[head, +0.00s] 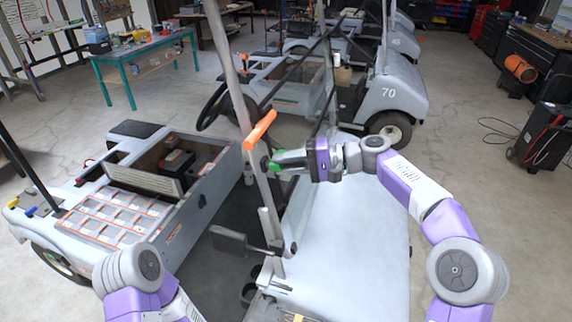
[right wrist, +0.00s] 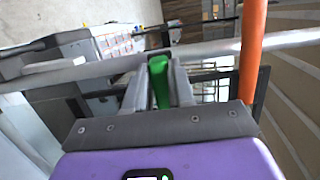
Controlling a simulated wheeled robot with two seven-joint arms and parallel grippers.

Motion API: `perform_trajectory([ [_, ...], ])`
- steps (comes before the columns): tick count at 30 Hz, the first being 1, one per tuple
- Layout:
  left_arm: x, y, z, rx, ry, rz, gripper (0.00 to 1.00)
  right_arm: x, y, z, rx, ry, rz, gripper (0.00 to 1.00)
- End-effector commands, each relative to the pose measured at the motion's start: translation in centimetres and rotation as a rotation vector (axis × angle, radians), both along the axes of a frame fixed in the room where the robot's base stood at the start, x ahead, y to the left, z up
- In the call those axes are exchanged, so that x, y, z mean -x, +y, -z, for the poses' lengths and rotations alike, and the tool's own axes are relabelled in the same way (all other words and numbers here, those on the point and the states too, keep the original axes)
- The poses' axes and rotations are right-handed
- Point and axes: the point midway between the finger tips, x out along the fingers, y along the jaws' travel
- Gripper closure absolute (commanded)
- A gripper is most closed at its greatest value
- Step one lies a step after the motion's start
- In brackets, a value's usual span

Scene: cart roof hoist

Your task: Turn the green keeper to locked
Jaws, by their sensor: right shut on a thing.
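The green keeper (head: 274,165) sits on the grey roof post of the cart, just below an orange bar (head: 259,130). My right gripper (head: 288,160) reaches in from the right and is shut on the keeper. In the right wrist view the green keeper (right wrist: 159,82) stands between the two grey fingers (right wrist: 159,90), and the orange bar (right wrist: 252,55) rises to their right. The fingers hide part of the keeper, and I cannot read any lock marking. My left arm shows at the lower left, but its gripper is out of view.
The grey roof post (head: 243,90) slants up beside my right gripper, with a steering wheel (head: 213,106) to its left. The cart's open bed (head: 190,170) holds dark parts. Other carts (head: 400,90) stand behind.

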Motion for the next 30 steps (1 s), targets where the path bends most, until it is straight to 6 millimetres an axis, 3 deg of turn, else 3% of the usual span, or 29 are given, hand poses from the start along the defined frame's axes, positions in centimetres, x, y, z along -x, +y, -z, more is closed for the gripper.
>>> perform_trajectory([
  [15, 0.0, 0.0, 0.05, 0.0, 0.0, 0.0, 0.57, -0.03, -0.02, 0.03, 0.008, -0.021, -0.004, 1.0],
  [16, 0.0, 0.0, 0.05, 0.0, 0.0, 0.0, 0.57, -0.03, -0.03, 0.03, 0.008, -0.021, -0.004, 0.75],
  [21, 0.0, 0.0, 0.05, 0.0, 0.0, 0.0, 0.57, -0.02, -0.01, 0.01, 0.007, -0.019, -0.003, 0.51],
  [30, 0.0, 0.0, 0.05, 0.0, 0.0, 0.0, 0.57, 0.0, -0.25, -0.06, 0.006, -0.018, -0.003, 0.51],
])
